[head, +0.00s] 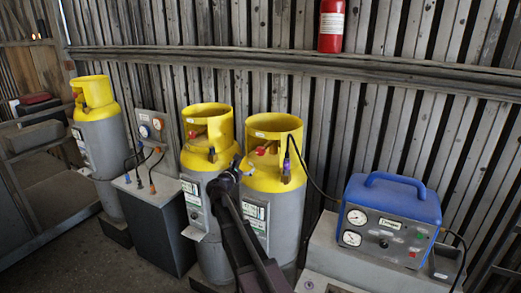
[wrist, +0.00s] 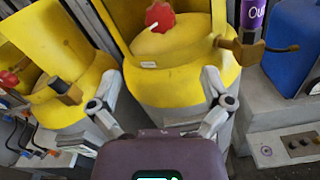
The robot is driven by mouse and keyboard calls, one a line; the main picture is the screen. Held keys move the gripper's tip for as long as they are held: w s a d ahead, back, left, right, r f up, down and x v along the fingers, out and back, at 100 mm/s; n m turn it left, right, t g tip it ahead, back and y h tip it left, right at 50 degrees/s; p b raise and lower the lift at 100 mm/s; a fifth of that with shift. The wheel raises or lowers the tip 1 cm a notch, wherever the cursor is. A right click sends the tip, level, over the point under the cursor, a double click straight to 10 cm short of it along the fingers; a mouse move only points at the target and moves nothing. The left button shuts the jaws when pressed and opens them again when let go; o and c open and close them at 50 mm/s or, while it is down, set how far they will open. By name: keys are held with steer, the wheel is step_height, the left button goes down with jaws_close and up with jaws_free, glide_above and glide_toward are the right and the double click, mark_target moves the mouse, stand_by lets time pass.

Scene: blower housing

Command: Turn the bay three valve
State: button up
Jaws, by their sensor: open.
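Three grey cylinders with yellow collars stand in a row in the head view: left (head: 97,130), middle (head: 207,165) and right (head: 285,215). No bay number is readable. The right cylinder's red valve knob (head: 262,151) is inside its collar; in the wrist view this red knob (wrist: 159,17), with a white mark, is at top centre. The middle cylinder's red knob (head: 193,133) also shows in the wrist view (wrist: 9,78). My gripper (wrist: 160,74) is open and empty, with its fingers spread before the right cylinder's yellow shoulder, apart from the knob.
A purple-sleeved hose fitting (wrist: 252,25) juts from the right cylinder's side outlet. A blue-topped gauge unit (head: 390,215) stands at right. A grey box (head: 158,220) with hoses stands between the left and middle cylinders. A red extinguisher (head: 332,25) hangs on the slatted wall.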

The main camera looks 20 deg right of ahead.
mark_target(259, 153)
steer(key=shift+d, duration=0.1)
stand_by(0.3)
steer(key=x, duration=1.3)
steer(key=shift+w+d, duration=0.2)
steer(key=c, duration=1.1)
steer(key=shift+a, duration=0.2)
steer(key=shift+c, duration=0.2)
steer(key=shift+d, duration=0.15)
